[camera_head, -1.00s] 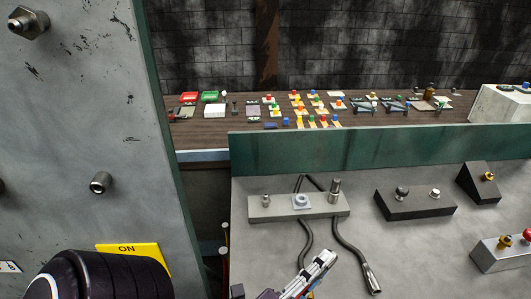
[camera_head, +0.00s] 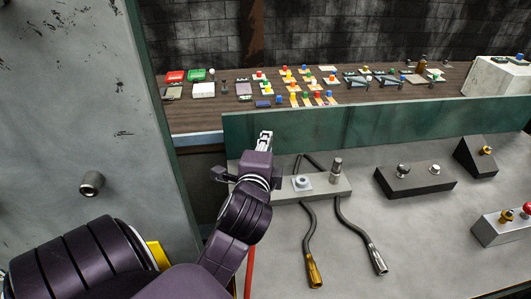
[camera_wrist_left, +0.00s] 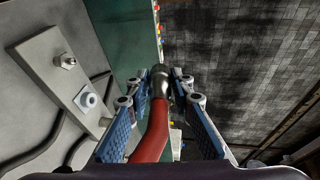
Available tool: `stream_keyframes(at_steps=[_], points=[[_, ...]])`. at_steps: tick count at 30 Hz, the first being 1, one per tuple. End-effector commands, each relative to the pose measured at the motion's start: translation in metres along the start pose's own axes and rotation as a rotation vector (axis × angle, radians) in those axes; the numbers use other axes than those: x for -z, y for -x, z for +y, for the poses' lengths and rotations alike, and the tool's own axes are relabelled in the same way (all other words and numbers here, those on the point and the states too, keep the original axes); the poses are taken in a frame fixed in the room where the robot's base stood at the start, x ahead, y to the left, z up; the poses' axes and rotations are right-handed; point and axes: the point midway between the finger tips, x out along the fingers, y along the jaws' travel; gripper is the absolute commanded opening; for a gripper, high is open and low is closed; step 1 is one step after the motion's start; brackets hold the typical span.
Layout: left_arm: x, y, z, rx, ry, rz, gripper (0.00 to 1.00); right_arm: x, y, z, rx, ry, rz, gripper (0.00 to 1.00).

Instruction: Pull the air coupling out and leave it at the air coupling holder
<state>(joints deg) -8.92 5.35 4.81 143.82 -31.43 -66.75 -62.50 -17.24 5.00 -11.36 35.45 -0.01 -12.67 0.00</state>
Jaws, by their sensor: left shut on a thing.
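My left gripper (camera_head: 265,139) is raised at the panel's left back, near the green wall. It is shut on a metal coupling (camera_wrist_left: 160,82) with a red hose (camera_wrist_left: 152,133), held between the fingertips in the left wrist view. The red hose also shows below my arm in the head view (camera_head: 249,272). A grey block (camera_head: 328,190) on the panel carries a white socket (camera_head: 302,183) and a metal post (camera_head: 337,169); my arm hides its left end. The wrist view shows a nipple (camera_wrist_left: 66,62) there. I cannot tell which fitting is the air coupling holder. My right gripper is out of view.
Two dark hoses end in a gold tip (camera_head: 314,272) and a silver tip (camera_head: 378,261) on the panel. A black box with knobs (camera_head: 415,182) stands to the right. The green wall (camera_head: 330,124) runs behind. A grey wall (camera_head: 70,110) stands left.

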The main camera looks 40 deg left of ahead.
Motion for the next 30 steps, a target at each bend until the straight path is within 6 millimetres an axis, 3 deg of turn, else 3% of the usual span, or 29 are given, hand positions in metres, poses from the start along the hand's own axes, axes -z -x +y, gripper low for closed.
stream_keyframes(at_steps=[6, 15, 23, 30], points=[[-0.045, -0.015, -0.032, -0.083, 0.051, -0.142, 0.00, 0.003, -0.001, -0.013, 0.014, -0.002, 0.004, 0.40], [-0.114, -0.049, -0.054, -0.233, 0.154, -0.408, 0.00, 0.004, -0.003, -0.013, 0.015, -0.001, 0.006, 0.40], [-0.185, -0.069, -0.061, -0.395, 0.334, -0.714, 0.00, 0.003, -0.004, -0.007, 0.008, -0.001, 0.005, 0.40], [-0.242, -0.073, -0.050, -0.516, 0.573, -1.018, 0.00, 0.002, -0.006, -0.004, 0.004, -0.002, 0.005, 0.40]])
